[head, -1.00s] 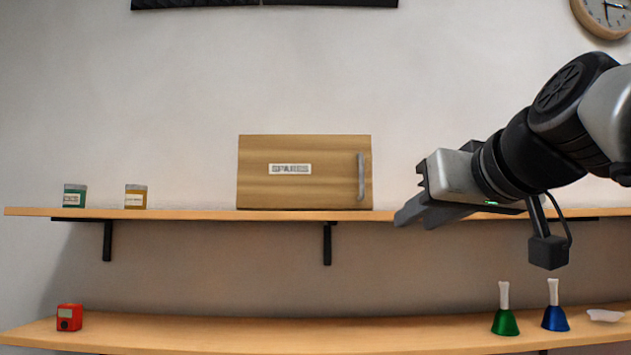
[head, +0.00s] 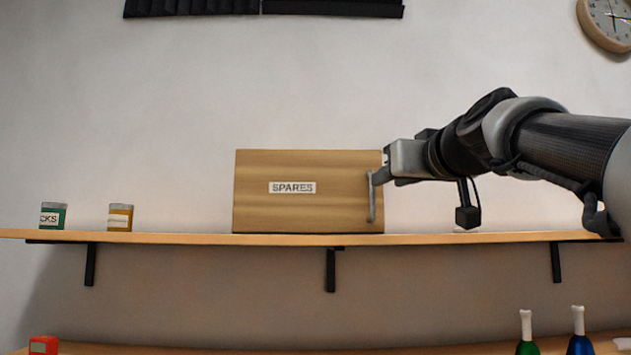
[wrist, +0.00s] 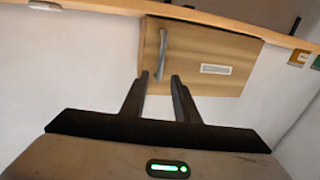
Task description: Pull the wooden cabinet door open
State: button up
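The wooden cabinet (head: 300,212) stands on the upper shelf with its door shut and a SPARES label on the front. Its grey vertical bar handle (head: 372,198) is at the door's right edge. My gripper (head: 379,177) is at the handle's upper part in the head view. In the wrist view my gripper (wrist: 160,78) has its two fingers apart, with nothing between them. The handle (wrist: 162,55) shows just beyond the fingertips there, near the left finger. I cannot tell whether a finger touches it.
A green-labelled jar (head: 53,216) and a yellow jar (head: 120,218) stand on the upper shelf (head: 180,239) at the left. The wall in front of the door is clear.

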jog(key=w+a+p, duration=0.1)
jog(key=w, duration=0.5)
jog(key=shift+w+a+p, duration=0.2)
jog(key=shift+w+p, duration=0.05)
jog(key=shift+p, duration=0.1)
grip_shut()
